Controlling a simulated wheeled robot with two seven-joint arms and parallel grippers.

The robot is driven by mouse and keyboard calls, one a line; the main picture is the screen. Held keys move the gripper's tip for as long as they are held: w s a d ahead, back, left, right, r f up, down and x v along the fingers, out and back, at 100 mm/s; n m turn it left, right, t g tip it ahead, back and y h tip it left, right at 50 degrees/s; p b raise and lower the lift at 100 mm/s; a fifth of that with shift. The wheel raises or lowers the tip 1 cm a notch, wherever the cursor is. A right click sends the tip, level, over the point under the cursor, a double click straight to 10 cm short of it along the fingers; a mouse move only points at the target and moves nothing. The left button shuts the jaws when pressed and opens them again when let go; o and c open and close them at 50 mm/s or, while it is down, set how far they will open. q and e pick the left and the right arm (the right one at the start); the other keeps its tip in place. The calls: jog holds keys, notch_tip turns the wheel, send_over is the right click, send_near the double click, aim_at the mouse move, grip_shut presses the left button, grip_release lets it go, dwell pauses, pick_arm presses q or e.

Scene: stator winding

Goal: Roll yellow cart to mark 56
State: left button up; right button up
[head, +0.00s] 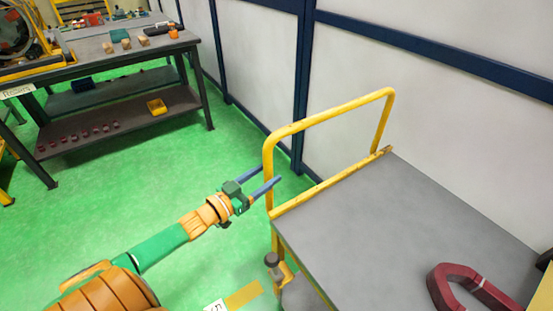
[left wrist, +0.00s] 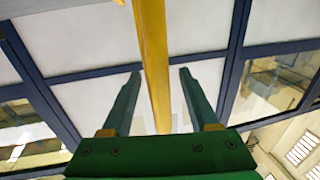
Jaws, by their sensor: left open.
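The yellow cart (head: 375,225) stands at the right, by the wall, with a grey deck and a yellow tube push handle (head: 330,114) at its far-left end. My left gripper (head: 270,175) is open at the handle's left upright. In the left wrist view the yellow upright (left wrist: 153,60) runs between the two spread fingers (left wrist: 160,74); I cannot tell if either touches it. A white floor card (head: 215,306) at the bottom edge shows a cut-off "5", beside a yellow floor strip (head: 243,296). My right gripper is not in view.
A dark red horseshoe-shaped piece (head: 455,275) lies on the cart deck. White wall panels (head: 420,85) run behind the cart. Green floor (head: 130,190) between is clear.

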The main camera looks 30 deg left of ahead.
pick_arm(q)
jog(key=w, duration=0.2)
jog(key=w+d, duration=0.1)
jog(key=w, duration=0.1)
jog(key=shift+w, duration=0.2)
jog(key=shift+s, duration=0.1)
jog(key=shift+c, duration=0.3)
grip_shut()
dwell(0.9)
